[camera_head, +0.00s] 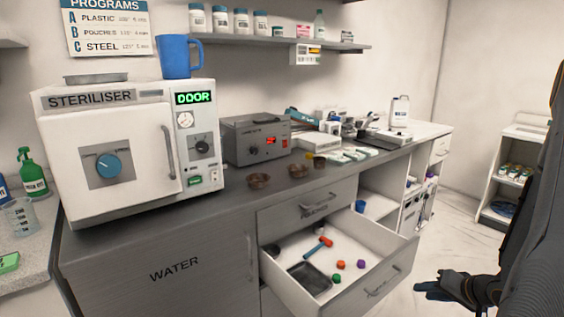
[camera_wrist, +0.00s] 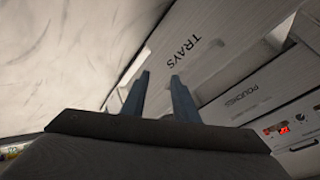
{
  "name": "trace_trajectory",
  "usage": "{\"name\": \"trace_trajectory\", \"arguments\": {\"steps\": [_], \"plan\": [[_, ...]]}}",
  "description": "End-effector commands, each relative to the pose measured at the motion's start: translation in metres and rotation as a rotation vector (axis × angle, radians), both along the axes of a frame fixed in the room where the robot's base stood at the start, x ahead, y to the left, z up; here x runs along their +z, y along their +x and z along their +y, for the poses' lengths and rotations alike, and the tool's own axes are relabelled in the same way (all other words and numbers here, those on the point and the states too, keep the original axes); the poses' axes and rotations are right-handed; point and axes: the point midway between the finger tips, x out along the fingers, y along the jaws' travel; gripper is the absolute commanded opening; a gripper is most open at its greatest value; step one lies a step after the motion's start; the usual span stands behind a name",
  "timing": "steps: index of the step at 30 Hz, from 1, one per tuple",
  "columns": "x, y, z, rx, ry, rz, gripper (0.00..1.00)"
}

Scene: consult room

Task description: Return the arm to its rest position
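The gripper is open and empty. Beyond the fingers the wrist view shows a drawer front marked TRAYS (camera_wrist: 172,62) and another marked POUCHES (camera_wrist: 245,97).
The open drawer holds a dark tray (camera_head: 309,278), a red-headed hammer (camera_head: 318,246) and several small coloured pieces. The counter carries a steriliser (camera_head: 130,150), a grey device (camera_head: 255,138) and small bowls. A white shelf trolley (camera_head: 512,175) stands at the right. Floor (camera_head: 440,235) between is clear.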

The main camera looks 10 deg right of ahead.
Motion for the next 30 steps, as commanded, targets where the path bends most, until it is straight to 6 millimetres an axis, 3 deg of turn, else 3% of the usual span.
{"name": "trace_trajectory", "arguments": {"steps": [1, 5, 11, 17, 22, 25, 30], "plan": [[0.015, 0.014, 0.010, 0.025, -0.079, 0.035, 0.27], [0.044, 0.029, 0.033, 0.068, -0.248, 0.147, 0.27], [0.091, 0.024, 0.096, 0.160, -0.417, 0.325, 0.27], [0.132, -0.018, 0.187, 0.304, -0.466, 0.497, 0.27], [0.158, -0.073, 0.265, 0.465, -0.431, 0.615, 0.27], [0.167, -0.099, 0.297, 0.541, -0.400, 0.658, 0.27], [0.174, -0.122, 0.323, 0.608, -0.369, 0.691, 0.27]]}}
